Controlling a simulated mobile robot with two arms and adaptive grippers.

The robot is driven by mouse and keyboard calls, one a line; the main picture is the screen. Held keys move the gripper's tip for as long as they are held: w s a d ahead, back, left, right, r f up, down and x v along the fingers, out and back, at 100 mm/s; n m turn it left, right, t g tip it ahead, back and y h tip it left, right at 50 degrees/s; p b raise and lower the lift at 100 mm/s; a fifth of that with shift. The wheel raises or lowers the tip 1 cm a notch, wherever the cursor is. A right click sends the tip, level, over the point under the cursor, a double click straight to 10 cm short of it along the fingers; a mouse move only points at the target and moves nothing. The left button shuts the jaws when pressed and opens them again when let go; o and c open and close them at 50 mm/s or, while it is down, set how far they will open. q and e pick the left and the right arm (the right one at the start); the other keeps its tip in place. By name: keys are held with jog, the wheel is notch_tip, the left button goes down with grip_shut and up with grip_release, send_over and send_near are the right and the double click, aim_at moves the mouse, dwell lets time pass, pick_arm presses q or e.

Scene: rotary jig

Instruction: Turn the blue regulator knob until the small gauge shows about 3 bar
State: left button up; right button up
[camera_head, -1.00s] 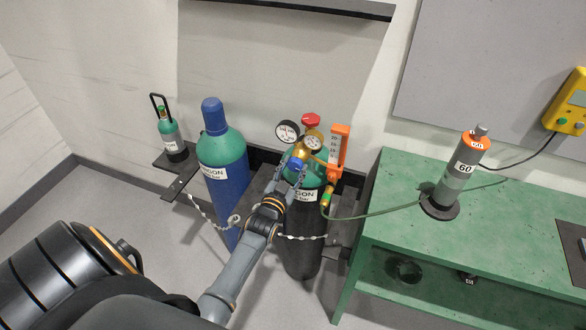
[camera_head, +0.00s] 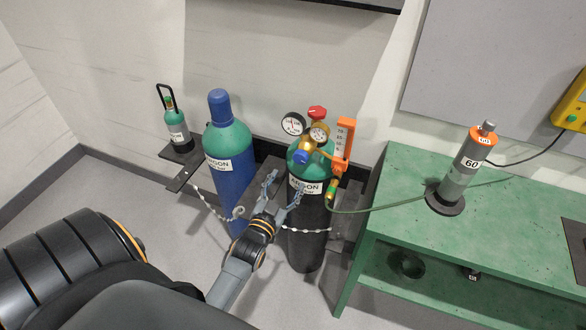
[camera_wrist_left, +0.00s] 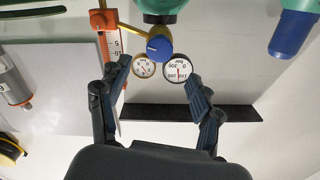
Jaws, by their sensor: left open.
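The blue regulator knob (camera_head: 301,157) sits on the brass regulator of the black-bodied argon cylinder (camera_head: 306,240). It also shows in the left wrist view (camera_wrist_left: 159,47), where the picture is upside down. The small gauge (camera_head: 319,133) is just above and right of the knob; its dial also shows in the wrist view (camera_wrist_left: 144,68), but is too small to read surely. A larger gauge (camera_head: 293,124) is beside it. My left gripper (camera_head: 284,187) is open and empty, its fingers apart, below and in front of the knob and clear of it. My right gripper is not in view.
A blue-capped cylinder (camera_head: 229,150) stands left. Chains cross the cylinders.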

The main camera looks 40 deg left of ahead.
pick_arm(q)
jog(key=shift+v, duration=1.25)
jog(key=s+d+f+g+h+b, duration=0.1)
jog(key=s+d+f+g, duration=0.25)
jog(key=f, duration=0.75)
jog(key=s+d+f+m+g+h+b, duration=0.1)
jog(key=s+d+f+g+h, duration=0.3)
jog(key=f, duration=0.7)
jog(key=s+d+f+g+y+b, duration=0.15)
jog(key=s+f, duration=0.35)
jog(key=f, duration=0.6)
jog(key=s+f+g, duration=0.2)
jog(key=s+f, duration=0.3)
jog(key=s, duration=0.4)
jog(key=s+d+f+g, duration=0.1)
jog(key=s+f+g, duration=0.2)
jog(key=s, duration=0.6)
jog(key=s+d+f+m+g+b, duration=0.1)
jog(key=s+f+g, duration=0.1)
jog(key=s+f, duration=0.5)
jog(key=shift+s+f+h, duration=0.4)
jog(key=shift+s+h, duration=0.05)
jog(key=shift+s, duration=0.55)
